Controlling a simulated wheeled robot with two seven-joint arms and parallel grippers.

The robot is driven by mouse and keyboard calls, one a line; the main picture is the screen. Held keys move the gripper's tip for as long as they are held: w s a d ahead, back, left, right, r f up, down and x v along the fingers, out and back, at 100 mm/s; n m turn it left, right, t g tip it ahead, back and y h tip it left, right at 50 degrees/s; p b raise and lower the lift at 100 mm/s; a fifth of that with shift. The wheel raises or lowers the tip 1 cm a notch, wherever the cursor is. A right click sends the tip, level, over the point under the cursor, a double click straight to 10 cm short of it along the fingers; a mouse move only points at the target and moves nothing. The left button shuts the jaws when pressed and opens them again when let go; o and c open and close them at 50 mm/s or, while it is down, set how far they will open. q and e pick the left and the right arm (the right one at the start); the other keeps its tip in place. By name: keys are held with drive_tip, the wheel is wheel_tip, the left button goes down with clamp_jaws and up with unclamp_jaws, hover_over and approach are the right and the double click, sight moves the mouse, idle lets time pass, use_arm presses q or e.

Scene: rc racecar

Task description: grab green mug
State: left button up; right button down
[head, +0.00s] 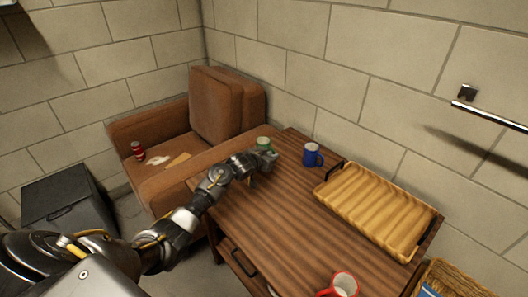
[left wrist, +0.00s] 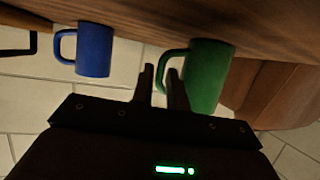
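The green mug (head: 263,142) stands near the back left corner of the brown wooden table, and my left gripper (head: 266,158) partly hides it. In the left wrist view, the green mug (left wrist: 208,75) appears upside down at right, its handle pointing left. My left gripper (left wrist: 160,72) is open there. Its two dark fingers have a gap between them, and the handle lies close to the fingertips, partly between them. I cannot tell whether they touch it. My right gripper is in neither view.
A blue mug (head: 312,154) stands just right of the green one and also shows in the left wrist view (left wrist: 94,50). A ribbed tan tray (head: 375,208) and a red mug (head: 342,286) are on the table. A brown armchair (head: 222,107) stands behind left.

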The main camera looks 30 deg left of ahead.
use_arm(q)
clamp_jaws()
drive_tip(key=shift+r, duration=0.1)
